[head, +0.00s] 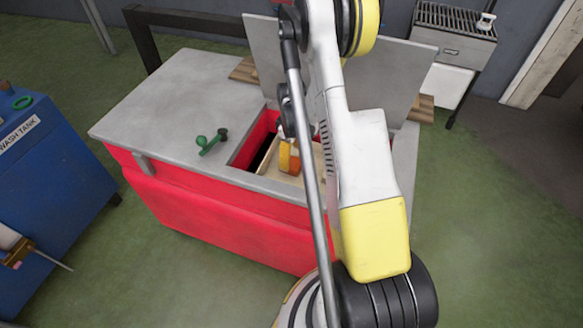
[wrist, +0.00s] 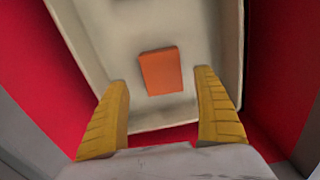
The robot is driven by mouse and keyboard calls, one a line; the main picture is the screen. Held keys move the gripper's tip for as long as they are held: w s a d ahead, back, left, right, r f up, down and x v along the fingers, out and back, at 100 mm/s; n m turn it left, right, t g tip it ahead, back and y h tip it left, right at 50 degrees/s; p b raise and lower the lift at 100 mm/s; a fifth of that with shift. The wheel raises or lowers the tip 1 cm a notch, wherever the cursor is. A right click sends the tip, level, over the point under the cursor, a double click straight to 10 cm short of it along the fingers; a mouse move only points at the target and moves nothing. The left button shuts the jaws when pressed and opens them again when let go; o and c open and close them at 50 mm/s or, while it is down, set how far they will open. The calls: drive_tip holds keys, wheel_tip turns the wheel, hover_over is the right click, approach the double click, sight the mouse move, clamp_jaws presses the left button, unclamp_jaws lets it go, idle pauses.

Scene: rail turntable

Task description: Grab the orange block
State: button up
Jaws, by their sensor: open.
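The orange block (wrist: 161,71) lies on the floor of a pale tray (wrist: 195,41) in the wrist view. My gripper (wrist: 161,88) is open, its two yellow fingers apart on the left and right below the block in the picture. Nothing is between the fingertips, and the block appears just beyond them. In the head view my gripper (head: 289,158) reaches down into the opening of a red chest, above the tray (head: 290,180).
The red chest (head: 215,215) has a grey top (head: 165,105) with a green handle (head: 211,142) left of the opening. A raised grey lid (head: 395,75) stands behind it. The tray sits between red inner walls. A blue wash tank (head: 50,190) stands at the left.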

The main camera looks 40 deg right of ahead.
sight(291, 163)
wheel_tip(291, 163, down, 5)
drive_tip(key=b, duration=0.2)
drive_tip(key=shift+s+a+b, duration=0.15)
drive_tip(key=shift+b, duration=0.2)
drive_tip(key=shift+r, duration=0.1)
drive_tip(key=c, duration=1.3)
drive_tip(key=shift+r, duration=0.1)
